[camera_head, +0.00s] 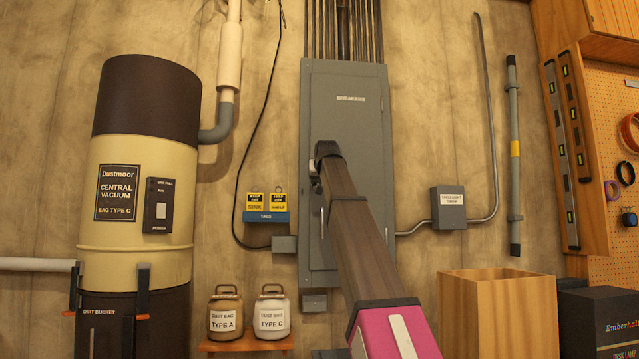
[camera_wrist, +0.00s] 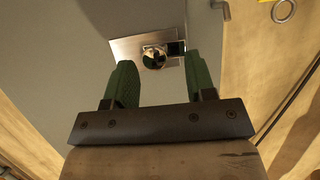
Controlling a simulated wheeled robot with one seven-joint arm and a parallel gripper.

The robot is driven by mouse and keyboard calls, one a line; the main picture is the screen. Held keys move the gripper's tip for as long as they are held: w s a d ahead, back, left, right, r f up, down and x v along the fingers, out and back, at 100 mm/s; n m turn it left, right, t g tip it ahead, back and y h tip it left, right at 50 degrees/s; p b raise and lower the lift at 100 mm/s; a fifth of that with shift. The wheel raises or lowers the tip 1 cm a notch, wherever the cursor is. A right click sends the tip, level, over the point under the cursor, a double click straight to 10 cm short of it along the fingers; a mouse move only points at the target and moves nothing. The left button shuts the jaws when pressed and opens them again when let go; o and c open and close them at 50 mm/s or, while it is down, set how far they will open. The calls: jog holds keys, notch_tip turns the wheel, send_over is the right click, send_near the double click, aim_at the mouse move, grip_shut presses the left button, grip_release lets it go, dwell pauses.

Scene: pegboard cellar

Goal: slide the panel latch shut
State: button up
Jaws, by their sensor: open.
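The grey panel (camera_head: 350,85) is mounted on the wall in the middle of the head view, its door closed. In the wrist view, the latch is a shiny metal plate with a round knob (camera_wrist: 153,57) and a small dark opening (camera_wrist: 176,48) beside it, near the panel's edge. My gripper (camera_wrist: 160,62) is open, with one green finger on each side of the knob. I cannot tell whether either finger touches it.
A blue tag holder (camera_head: 265,217) hangs just left of the panel, and a grey timer box (camera_head: 448,207) is to its right. Below are two dust-bag canisters (camera_head: 271,315) and a wooden bin (camera_head: 480,315). A large vacuum (camera_head: 140,190) stands at left.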

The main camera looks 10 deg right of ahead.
jog(key=v, duration=0.9)
jog(key=shift+s, duration=0.15)
